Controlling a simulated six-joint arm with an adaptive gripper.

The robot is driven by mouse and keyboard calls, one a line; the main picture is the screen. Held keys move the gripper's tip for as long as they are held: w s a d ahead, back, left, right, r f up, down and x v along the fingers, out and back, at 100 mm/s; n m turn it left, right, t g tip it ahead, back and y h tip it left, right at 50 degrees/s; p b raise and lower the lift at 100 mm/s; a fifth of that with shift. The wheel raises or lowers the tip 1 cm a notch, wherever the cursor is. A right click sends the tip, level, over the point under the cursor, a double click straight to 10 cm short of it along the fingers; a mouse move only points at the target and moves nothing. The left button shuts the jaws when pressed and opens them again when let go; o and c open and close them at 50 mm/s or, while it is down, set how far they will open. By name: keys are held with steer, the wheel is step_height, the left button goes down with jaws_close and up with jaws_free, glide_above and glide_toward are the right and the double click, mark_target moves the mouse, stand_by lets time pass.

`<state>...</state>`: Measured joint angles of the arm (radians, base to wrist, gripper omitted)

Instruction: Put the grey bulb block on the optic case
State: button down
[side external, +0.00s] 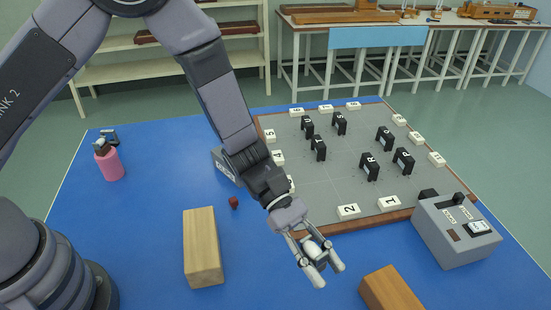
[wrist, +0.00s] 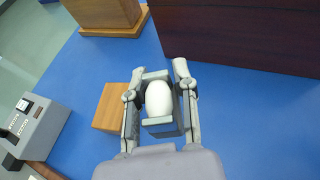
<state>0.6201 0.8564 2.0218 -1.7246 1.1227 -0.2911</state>
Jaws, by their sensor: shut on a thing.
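My gripper (side external: 329,274) is shut on the grey bulb block (side external: 314,251), above the blue table near its front. In the wrist view the block (wrist: 162,128) sits between the two fingers (wrist: 159,70), with a white egg-shaped bulb on it. A large dark reddish-brown wooden box (wrist: 240,32) stands beyond the fingertips at upper right in the wrist view. A lighter brown wooden box on a base (wrist: 106,14) stands at its upper left. I cannot tell for sure which one is the optic case. The held block is apart from both.
An orange-brown wooden block (side external: 391,289) lies to the right of my gripper, and a grey meter box (side external: 454,230) stands farther right. A pale wooden block (side external: 203,246), dark red ball (side external: 234,202) and pink bottle (side external: 109,164) are left. The optics board (side external: 345,178) is behind.

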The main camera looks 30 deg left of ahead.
steer(key=w+d+f, duration=0.4)
steer(key=d, duration=0.3)
glide_above(390, 307)
steer(key=f, duration=0.5)
steer(key=shift+s+a, duration=0.2)
steer(key=shift+a, duration=0.05)
steer(key=shift+w+d+f, duration=0.1)
steer(key=shift+f, duration=0.15)
steer(key=shift+w+d+f, duration=0.1)
steer(key=shift+d+f, duration=0.05)
steer(key=shift+f, duration=1.5)
steer(key=shift+f, duration=0.1)
steer(key=c, duration=0.9)
jaws_free()
steer(key=shift+o, duration=0.2)
